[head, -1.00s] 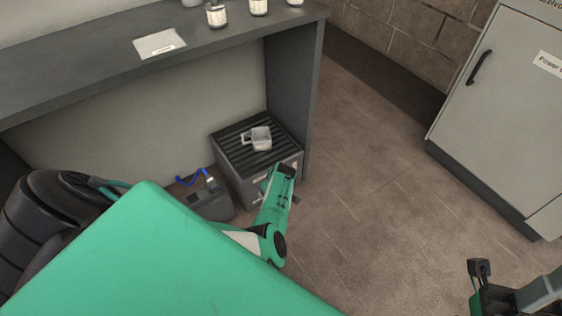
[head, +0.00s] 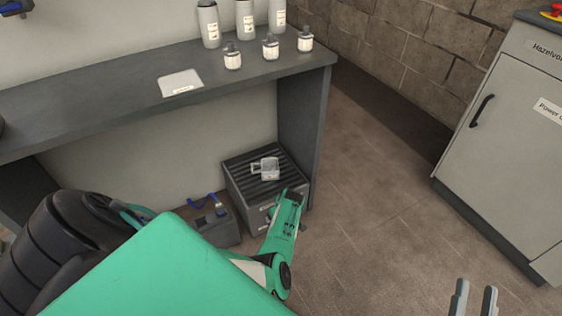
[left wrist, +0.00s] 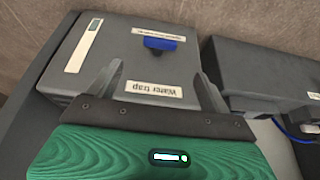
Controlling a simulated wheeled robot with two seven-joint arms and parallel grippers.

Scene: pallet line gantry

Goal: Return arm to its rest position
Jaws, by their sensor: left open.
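My right gripper (head: 477,290) is at the bottom right edge of the head view. Its two grey fingers point up with a gap between them and nothing in it. My left arm, green, reaches from the lower left towards the ribbed grey box (head: 236,190) under the bench. Its gripper is hard to make out there. In the left wrist view my left gripper (left wrist: 165,85) has its fingers wide apart and nothing between them. They lie in front of a grey box (left wrist: 85,65) with a "Water trap" label and a blue tab.
The bench (head: 110,95) carries several bottles and a white card (head: 181,84). A grey cabinet (head: 510,150) is at right. The floor between is clear.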

